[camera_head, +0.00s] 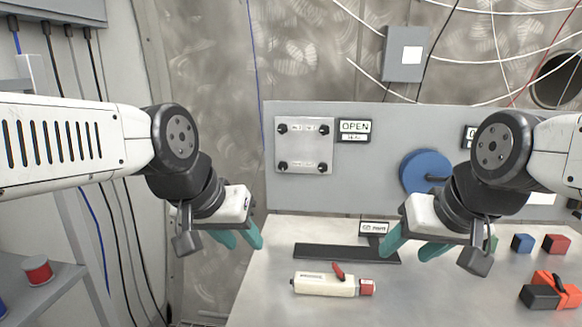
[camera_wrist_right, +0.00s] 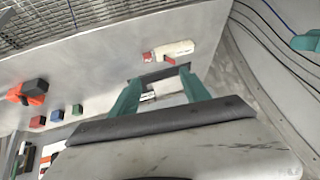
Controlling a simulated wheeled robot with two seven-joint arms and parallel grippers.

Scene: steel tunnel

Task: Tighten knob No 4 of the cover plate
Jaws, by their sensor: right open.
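The cover plate (camera_head: 304,147) is a light square plate on the grey upright panel, with a dark knob near each corner: upper left (camera_head: 282,128), upper right (camera_head: 325,129), lower left (camera_head: 283,166) and lower right (camera_head: 322,168). The small print on the plate is too blurred to read, so I cannot tell which knob is No 4. My left gripper (camera_head: 241,240) is open and empty, below and left of the plate. My right gripper (camera_head: 413,247) is open and empty over the bench, below and right of the plate. Its two teal fingers stand apart in the right wrist view (camera_wrist_right: 160,98).
An OPEN sign (camera_head: 354,130) sits beside the plate. A blue round handle (camera_head: 425,172) is partly behind my right arm. The bench (camera_head: 270,290) bears a white and red tool (camera_head: 325,285), a dark flat bar (camera_head: 320,252) and coloured blocks (camera_head: 555,243). A shelf with a red spool (camera_head: 38,270) stands left.

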